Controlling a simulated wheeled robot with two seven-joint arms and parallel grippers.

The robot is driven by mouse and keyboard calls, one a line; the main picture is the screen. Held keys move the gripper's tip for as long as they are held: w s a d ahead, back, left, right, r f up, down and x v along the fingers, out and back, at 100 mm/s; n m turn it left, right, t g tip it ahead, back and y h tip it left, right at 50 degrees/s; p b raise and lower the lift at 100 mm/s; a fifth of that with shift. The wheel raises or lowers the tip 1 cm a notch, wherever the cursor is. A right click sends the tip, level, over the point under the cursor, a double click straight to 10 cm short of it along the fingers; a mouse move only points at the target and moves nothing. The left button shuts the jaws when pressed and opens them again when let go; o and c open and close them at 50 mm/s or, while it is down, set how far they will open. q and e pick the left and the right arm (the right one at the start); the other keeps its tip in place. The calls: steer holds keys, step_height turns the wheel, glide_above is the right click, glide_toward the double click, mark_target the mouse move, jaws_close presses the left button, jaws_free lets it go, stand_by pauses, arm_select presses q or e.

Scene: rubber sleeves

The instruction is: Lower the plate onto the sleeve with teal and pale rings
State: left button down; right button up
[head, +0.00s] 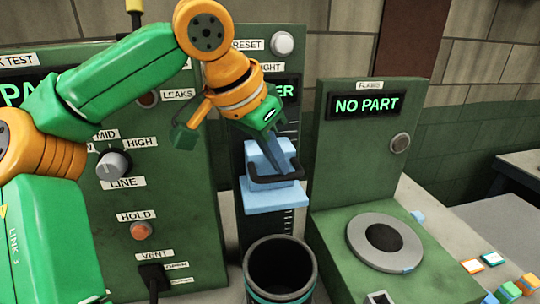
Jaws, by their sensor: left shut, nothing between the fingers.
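The pale blue plate (277,199) sits on an upright dark column with a tick scale, above the sleeve. A black bar handle (263,183) is on the front of its blue carriage. The dark cylindrical sleeve (280,268) stands upright and open-topped under the plate, with a gap between them. Teal and pale bands show low on it at the picture's bottom edge. My left gripper (296,167) is shut and empty, pointing down at the carriage by the handle. I cannot tell whether it touches. My right gripper is out of view.
A green panel (185,205) with knob and buttons stands left of the column. At right, a green station (340,150) reads "NO PART" above a grey ring (385,242). Small coloured blocks (490,259) lie at far right. The column's display is partly hidden by my arm.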

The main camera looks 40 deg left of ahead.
mark_target(276, 209)
arm_select(q)
steer(key=shift+f+b, duration=3.15)
steer(key=shift+f, duration=2)
step_height(276, 209, up, 8)
steer(key=p, duration=1)
steer(key=shift+r, duration=0.2)
steer(key=shift+f, duration=0.2)
